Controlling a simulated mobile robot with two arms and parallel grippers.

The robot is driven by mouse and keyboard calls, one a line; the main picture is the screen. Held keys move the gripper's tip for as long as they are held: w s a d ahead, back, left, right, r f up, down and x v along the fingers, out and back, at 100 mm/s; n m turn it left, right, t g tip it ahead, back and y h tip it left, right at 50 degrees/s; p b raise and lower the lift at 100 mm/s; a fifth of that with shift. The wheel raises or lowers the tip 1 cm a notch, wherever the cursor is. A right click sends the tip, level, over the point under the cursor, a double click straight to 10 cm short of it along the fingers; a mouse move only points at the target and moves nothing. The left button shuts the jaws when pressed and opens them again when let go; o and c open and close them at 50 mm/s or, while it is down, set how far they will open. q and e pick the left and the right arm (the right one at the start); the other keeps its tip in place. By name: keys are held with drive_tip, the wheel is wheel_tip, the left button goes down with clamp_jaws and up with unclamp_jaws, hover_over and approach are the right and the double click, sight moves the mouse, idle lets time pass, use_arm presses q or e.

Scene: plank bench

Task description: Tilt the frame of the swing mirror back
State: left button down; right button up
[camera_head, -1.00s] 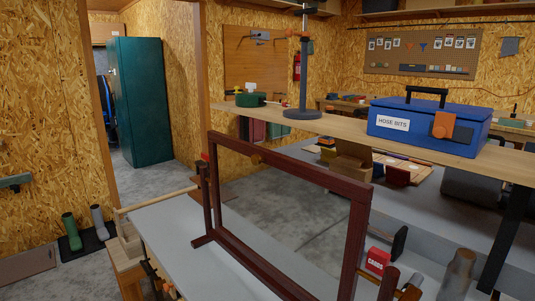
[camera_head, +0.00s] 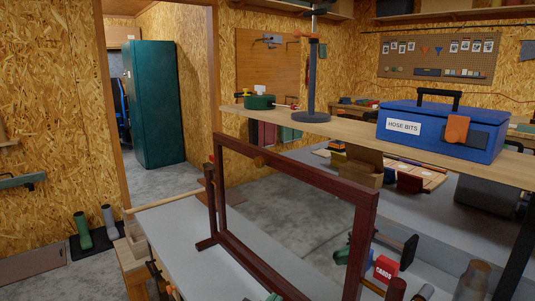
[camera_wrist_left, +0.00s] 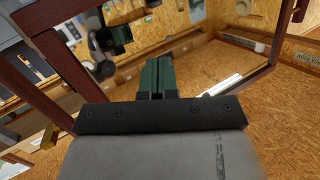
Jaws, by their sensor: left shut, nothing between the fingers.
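My left gripper's green tip (camera_head: 272,297) just shows at the bottom edge. In the left wrist view, my left gripper (camera_wrist_left: 158,65) is shut and empty, pointing between the frame's side bars (camera_wrist_left: 285,40). I cannot tell whether it touches the mirror. My right gripper is not in view.
A plank shelf (camera_head: 345,133) crosses behind the frame, carrying a blue HOSE BITS box (camera_head: 440,128) and a dark stand (camera_head: 312,80). A red CARDS box (camera_head: 385,269) stands right of the frame. A wooden rod (camera_head: 165,201) sticks out at the left.

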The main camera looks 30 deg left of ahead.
use_arm(q)
drive_tip(key=w+d+r+m+g+h, duration=0.1)
drive_tip(key=d+r+m+g+h, duration=0.2)
drive_tip(key=r+m+h, duration=0.5)
drive_tip(key=d+r+m+g+h, duration=0.3)
drive_tip(key=r+m+h, duration=0.4)
drive_tip(key=r+m, duration=0.35)
drive_tip(key=w+d+r+m+g+h, duration=0.1)
drive_tip(key=d+r+m+g+h, duration=0.25)
drive_tip(key=r+m+h, duration=0.5)
drive_tip(key=s+a+r+n+t+y, duration=0.1)
drive_tip(key=a+r+n+y, duration=0.25)
drive_tip(key=a+y, duration=0.65)
drive_tip(key=a+r+n+t+y, duration=0.1)
drive_tip(key=a+r+n+y, duration=0.25)
drive_tip(key=a+y, duration=0.65)
drive_tip(key=h+p, duration=0.2)
approach(277, 161)
drive_tip(key=shift+m+y, duration=0.25)
drive_tip(key=shift+m, duration=0.05)
drive_tip(key=x, duration=0.5)
drive_tip(key=shift+d+f, duration=0.15)
drive_tip(key=shift+f, duration=0.15)
drive_tip(key=shift+w+d+f, duration=0.15)
drive_tip(key=shift+w+d, duration=0.05)
drive_tip(key=shift+w, duration=0.35)
